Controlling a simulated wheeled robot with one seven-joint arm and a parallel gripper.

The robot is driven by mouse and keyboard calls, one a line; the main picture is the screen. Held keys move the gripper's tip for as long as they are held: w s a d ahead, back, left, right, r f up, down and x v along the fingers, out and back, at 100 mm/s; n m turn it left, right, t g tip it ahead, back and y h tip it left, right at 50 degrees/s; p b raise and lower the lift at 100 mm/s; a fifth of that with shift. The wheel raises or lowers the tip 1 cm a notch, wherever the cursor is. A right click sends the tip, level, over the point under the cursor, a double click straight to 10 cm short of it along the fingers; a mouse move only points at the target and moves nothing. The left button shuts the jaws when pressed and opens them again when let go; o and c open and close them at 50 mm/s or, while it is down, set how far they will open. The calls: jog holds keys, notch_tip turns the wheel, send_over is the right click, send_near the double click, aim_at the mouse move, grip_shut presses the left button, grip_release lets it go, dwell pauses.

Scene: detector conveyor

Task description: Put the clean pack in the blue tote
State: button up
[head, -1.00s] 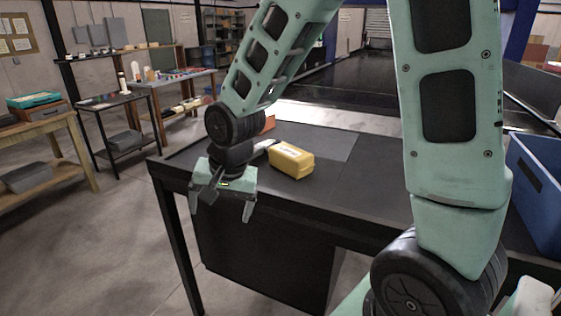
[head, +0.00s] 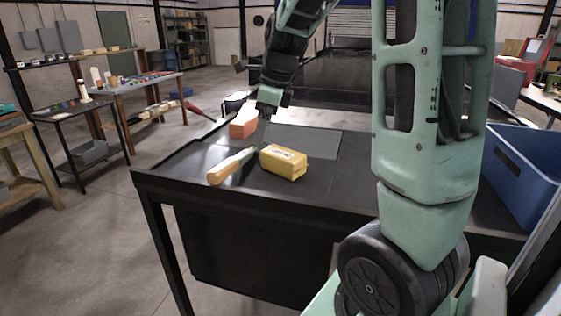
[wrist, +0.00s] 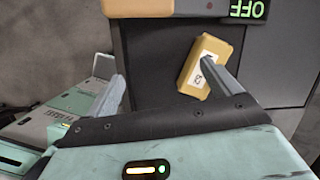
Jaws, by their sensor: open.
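A yellow pack (head: 284,161) with a white label lies on the black table. It also shows in the wrist view (wrist: 207,66), partly behind my right finger. An orange block (head: 243,129) sits further back on the table; no label on it is readable. I cannot tell from its look which of the two is clean. The blue tote (head: 525,170) stands at the right edge, its inside mostly hidden. My gripper (head: 266,110) is over the table, beyond the yellow pack; the wrist view shows its fingers (wrist: 162,72) apart and empty.
A wand with an orange handle (head: 231,167) lies left of the yellow pack; its display reads OFF in the wrist view (wrist: 249,8). A grey patch (head: 310,143) of tabletop is bare. My arm blocks the view between pack and tote. The conveyor (head: 350,80) is behind.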

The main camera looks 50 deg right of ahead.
aim_at(283, 152)
jog(key=s+d+r+m+h, duration=0.1)
jog(key=s+d+r+m, duration=0.1)
jog(key=d+m, duration=0.65)
jog(key=shift+n, duration=0.85)
jog(key=p+x, duration=0.1)
jog(key=x, duration=0.4)
jog(key=p+x, duration=0.1)
jog(key=x, duration=0.5)
jog(key=d+p+x, duration=0.1)
jog(key=x, duration=0.4)
jog(key=shift+w+f, duration=0.2)
jog(key=shift+f, duration=0.05)
jog(key=shift+r, duration=0.1)
jog(key=c, duration=1.5)
